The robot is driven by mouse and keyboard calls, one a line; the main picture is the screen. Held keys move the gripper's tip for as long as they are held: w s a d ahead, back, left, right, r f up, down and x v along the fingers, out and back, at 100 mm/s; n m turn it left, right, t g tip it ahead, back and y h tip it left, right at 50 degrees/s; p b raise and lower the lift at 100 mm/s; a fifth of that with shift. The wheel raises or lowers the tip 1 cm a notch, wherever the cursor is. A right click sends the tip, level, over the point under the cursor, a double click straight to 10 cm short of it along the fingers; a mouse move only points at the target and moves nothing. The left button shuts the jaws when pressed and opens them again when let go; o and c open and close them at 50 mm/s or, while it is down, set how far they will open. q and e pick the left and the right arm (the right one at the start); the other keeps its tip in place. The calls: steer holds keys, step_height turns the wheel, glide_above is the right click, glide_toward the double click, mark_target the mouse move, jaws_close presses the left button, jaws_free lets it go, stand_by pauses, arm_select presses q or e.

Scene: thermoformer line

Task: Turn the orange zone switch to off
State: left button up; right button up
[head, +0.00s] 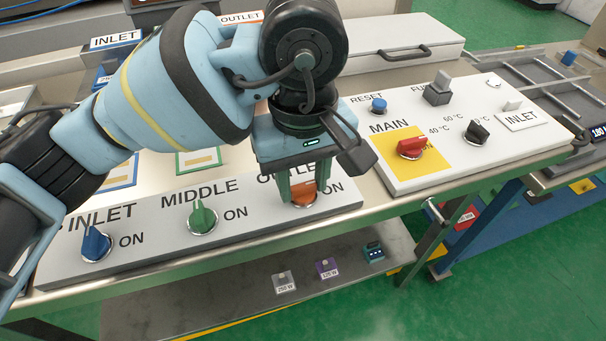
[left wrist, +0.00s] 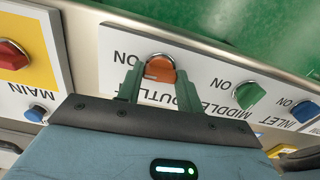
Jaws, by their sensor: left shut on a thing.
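The orange zone switch (head: 304,194) sits at the right end of the white zone panel, under the OUTLET label and beside an ON mark. My left gripper (head: 299,192) comes down over it from above, its two green fingers on either side, shut on the knob. The left wrist view also shows the orange switch (left wrist: 159,69) between the left gripper's fingers (left wrist: 152,80). The fingers hide part of the knob, so its exact pointing direction is hard to tell. My right gripper is not in view.
The green MIDDLE switch (head: 202,217) and blue INLET switch (head: 96,243) stand left on the same panel. Right of it is a panel with a red MAIN switch (head: 411,147), blue RESET button (head: 378,105) and black knob (head: 476,132). A lower shelf (head: 225,300) holds small blocks.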

arm_select(q)
steer(key=n, duration=0.4)
steer(key=shift+n+p, duration=0.35)
steer(key=shift+n, duration=0.05)
steer(key=n+p, duration=0.1)
steer(key=n, duration=0.4)
steer(key=shift+r, duration=0.1)
steer(key=n+p, duration=0.2)
steer(key=n, duration=0.4)
steer(key=shift+n+p, duration=0.5)
steer(key=shift+n, duration=0.3)
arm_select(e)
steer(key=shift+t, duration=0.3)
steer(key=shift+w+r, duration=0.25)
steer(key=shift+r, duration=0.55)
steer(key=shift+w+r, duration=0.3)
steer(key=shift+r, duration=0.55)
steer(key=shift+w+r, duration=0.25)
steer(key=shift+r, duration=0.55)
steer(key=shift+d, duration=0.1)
arm_select(q)
steer(key=o, duration=1)
